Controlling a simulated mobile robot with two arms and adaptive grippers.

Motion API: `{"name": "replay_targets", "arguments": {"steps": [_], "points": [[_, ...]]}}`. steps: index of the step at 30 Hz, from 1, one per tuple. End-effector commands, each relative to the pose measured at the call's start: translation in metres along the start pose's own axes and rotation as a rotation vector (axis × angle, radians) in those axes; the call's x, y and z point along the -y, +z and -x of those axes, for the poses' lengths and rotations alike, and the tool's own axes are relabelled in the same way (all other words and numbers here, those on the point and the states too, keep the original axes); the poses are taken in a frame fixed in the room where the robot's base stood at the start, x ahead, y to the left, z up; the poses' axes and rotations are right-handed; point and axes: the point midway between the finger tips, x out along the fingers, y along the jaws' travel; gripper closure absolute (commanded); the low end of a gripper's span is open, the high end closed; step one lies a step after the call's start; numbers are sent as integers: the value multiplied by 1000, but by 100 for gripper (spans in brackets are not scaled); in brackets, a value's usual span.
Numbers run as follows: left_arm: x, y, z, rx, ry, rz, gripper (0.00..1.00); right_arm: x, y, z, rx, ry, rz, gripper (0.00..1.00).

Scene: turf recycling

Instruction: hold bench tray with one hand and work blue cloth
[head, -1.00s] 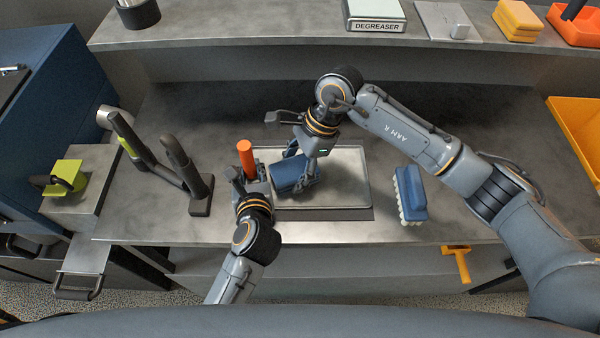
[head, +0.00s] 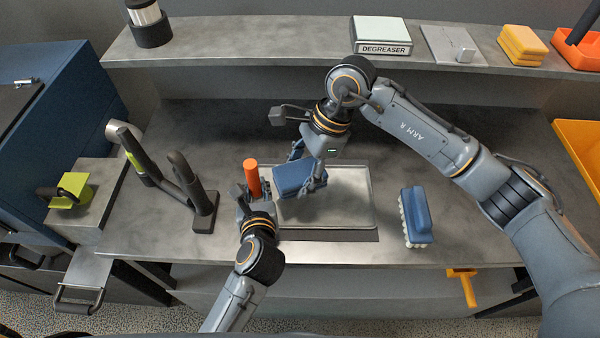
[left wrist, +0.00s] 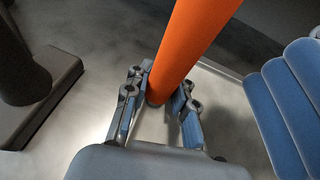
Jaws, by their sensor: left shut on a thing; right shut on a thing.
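The bench tray (head: 345,212) is a pale, shallow rectangle lying on the grey bench in the head view. An upright orange post (head: 251,178) stands at its left edge. My left gripper (head: 249,199) is shut around the post's lower part; the left wrist view shows the orange post (left wrist: 190,45) between both fingers. The folded blue cloth (head: 298,178) is over the tray's back left part. My right gripper (head: 305,177) is shut on it from above, and partly hides it. The cloth's ribbed folds (left wrist: 292,105) show at the right of the left wrist view.
A blue brush with pale bristles (head: 415,217) lies right of the tray. A dark two-post stand (head: 190,195) is left of my left gripper. A shelf (head: 260,55) behind holds a degreaser box (head: 383,36) and yellow pads (head: 522,45). Bench between tray and brush is clear.

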Motion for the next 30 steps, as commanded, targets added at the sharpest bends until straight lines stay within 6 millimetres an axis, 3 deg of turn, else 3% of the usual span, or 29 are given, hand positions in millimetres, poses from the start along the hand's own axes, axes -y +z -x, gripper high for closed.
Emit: {"name": "replay_targets", "arguments": {"steps": [5,6,10,22,30], "points": [[0,1,0,1,0,0,100,0,0,0,0,0,0,68],[0,1,0,1,0,0,75,0,0,0,0,0,0,68],[0,0,0,1,0,0,48,0,0,0,0,0,0,68],[0,0,6,0,-1,0,48,0,0,0,0,0,0,68],[0,-2,56,-4,-2,2,48,0,0,0,0,0,0,68]]}}
